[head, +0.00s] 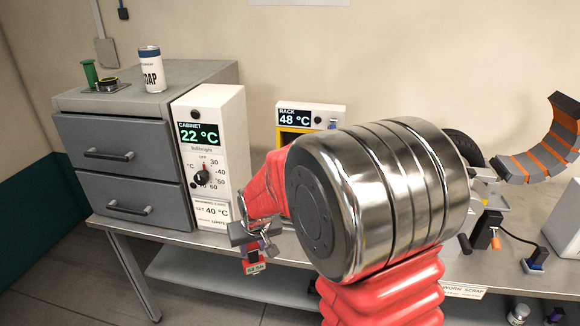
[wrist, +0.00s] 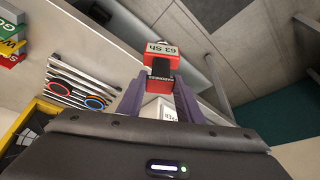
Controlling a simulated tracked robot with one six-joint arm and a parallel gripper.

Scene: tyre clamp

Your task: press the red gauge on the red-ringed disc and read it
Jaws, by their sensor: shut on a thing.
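The red gauge (wrist: 160,75) is between the fingers of my gripper (wrist: 162,92) in the wrist view. Its small pale display seems to read 63 Sh. In the head view my gripper (head: 250,240) holds the gauge (head: 256,265) near the bench's front edge, below the cabinet panel; the display there is too small to read. In the wrist view a disc with a red ring (wrist: 58,88) lies to the left, beside one with a blue ring (wrist: 95,103). The gauge is apart from both discs. In the head view I cannot see the discs; my arm covers much of the bench.
A grey drawer cabinet (head: 120,150) with a 22 °C panel (head: 208,150) stands left on the bench. A rack unit showing 48 °C (head: 310,117) stands behind my arm. Curved orange-and-grey segments (head: 545,150) are at the right. Thin bars (wrist: 80,75) lie beside the discs.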

